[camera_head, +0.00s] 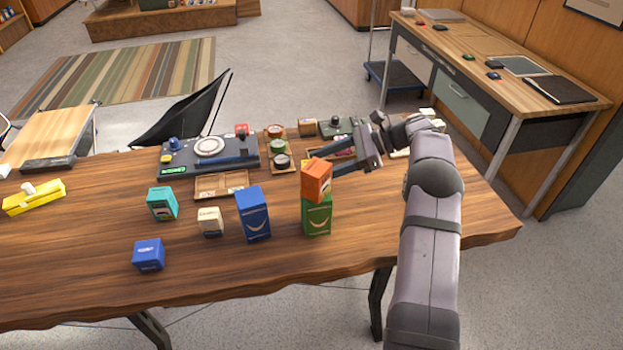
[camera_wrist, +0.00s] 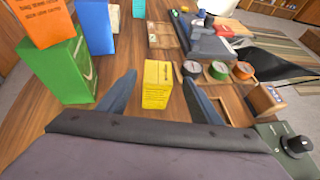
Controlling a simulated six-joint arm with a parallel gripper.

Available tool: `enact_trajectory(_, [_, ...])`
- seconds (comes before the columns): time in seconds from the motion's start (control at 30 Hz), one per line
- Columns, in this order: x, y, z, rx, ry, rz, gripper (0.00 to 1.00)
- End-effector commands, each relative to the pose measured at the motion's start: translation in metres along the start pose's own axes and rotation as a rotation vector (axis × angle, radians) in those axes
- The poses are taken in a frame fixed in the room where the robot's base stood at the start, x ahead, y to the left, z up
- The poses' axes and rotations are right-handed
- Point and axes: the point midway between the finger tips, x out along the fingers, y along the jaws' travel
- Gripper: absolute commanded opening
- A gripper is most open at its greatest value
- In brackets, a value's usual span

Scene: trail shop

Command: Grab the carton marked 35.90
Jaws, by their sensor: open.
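Several cartons stand on the wooden table, and I cannot read 35.90 on any of them. A yellow carton (camera_wrist: 157,84) stands upright between the spread fingers of my gripper (camera_wrist: 159,77) in the wrist view. My gripper (camera_head: 333,159) is open, and no grip on the carton shows. In the head view the yellow carton is mostly hidden behind an orange carton (camera_head: 317,182). The orange carton sits on a green carton (camera_head: 317,217), left of the fingers in the wrist view. A tall blue carton (camera_head: 254,216), a cream carton (camera_head: 210,222), a teal carton (camera_head: 161,204) and a small blue carton (camera_head: 148,255) stand further left.
Behind the cartons are a wooden tray (camera_head: 207,190), a scale-like device (camera_head: 180,160) and round tins (camera_head: 281,161) in a holder. A yellow object (camera_head: 34,197) lies at the far left. The table's front right is clear.

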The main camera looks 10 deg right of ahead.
Motion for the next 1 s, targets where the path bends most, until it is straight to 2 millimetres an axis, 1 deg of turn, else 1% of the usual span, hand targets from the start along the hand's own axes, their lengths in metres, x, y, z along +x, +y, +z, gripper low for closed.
enact_trajectory(0.07, [-0.002,0.0,-0.004,0.012,-0.003,0.001,0.59])
enact_trajectory(0.17, [-0.001,0.0,-0.003,0.012,-0.003,0.001,0.59])
enact_trajectory(0.27, [0.003,0.0,-0.003,0.011,-0.003,0.002,0.59])
enact_trajectory(0.43, [0.017,0.001,-0.002,0.011,-0.003,0.002,0.59])
enact_trajectory(0.67, [0.023,0.001,-0.002,0.009,-0.003,0.001,0.59])
enact_trajectory(0.77, [0.031,0.003,-0.002,0.01,-0.004,0.002,0.59])
enact_trajectory(1.0, [0.061,0.005,-0.002,0.01,-0.003,0.003,0.59])
